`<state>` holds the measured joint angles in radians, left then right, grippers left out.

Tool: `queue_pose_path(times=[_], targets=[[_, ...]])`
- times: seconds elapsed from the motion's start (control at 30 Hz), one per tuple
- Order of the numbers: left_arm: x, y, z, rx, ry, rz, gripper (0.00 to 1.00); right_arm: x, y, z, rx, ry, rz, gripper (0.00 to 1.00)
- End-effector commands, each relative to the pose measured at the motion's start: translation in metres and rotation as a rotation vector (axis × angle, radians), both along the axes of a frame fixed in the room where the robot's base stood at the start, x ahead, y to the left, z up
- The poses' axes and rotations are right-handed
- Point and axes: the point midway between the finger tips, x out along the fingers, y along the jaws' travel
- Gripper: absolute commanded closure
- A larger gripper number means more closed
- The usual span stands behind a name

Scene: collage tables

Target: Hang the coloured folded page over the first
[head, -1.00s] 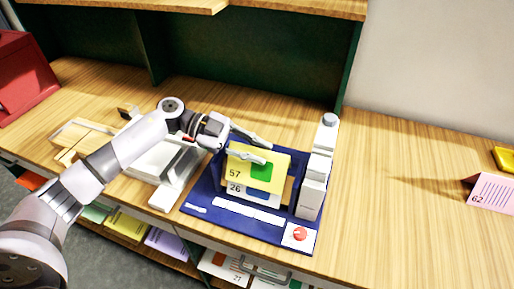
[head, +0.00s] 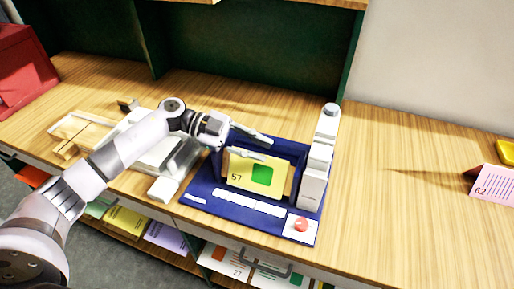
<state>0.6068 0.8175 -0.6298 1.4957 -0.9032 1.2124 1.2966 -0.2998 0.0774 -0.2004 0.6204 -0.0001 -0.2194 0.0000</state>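The yellow folded page (head: 243,174) bears the number 57 and a green patch. It sits at the blue device (head: 200,200) on the table, and its front face hangs down over where a white page marked 26 showed before; that white page is now hidden. My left gripper (head: 258,145) is right above the yellow page's top edge, one finger in front of it and one behind. The fingers look spread apart, and I see no clear grip on the page. My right gripper is not in view.
A white upright column (head: 317,175) and a red button (head: 301,225) are on the device's right side. A pink card marked 62 (head: 493,191) stands far right beside a yellow item (head: 506,152). A red box (head: 22,72) is at left. The table between the device and the pink card is clear.

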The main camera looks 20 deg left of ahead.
Motion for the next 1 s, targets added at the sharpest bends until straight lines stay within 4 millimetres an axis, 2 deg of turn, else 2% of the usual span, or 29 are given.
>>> queue_pose_path(times=[0.03, 0.27, 0.63, 0.77, 1.0], targets=[[-0.01, -0.003, -0.033, 0.03, 0.04, -0.015, 0.72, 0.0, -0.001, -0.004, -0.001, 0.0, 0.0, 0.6], [-0.011, -0.003, -0.033, 0.03, 0.04, -0.016, 0.57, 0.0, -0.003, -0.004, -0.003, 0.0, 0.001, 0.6], [-0.011, 0.002, -0.031, 0.03, 0.039, -0.014, 0.57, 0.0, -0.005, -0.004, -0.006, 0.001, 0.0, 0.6], [-0.011, 0.019, -0.024, 0.031, 0.033, -0.012, 0.57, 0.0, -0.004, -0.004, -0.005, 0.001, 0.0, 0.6], [-0.012, 0.07, 0.002, 0.026, 0.017, -0.001, 0.57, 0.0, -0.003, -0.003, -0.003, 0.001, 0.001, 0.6]])
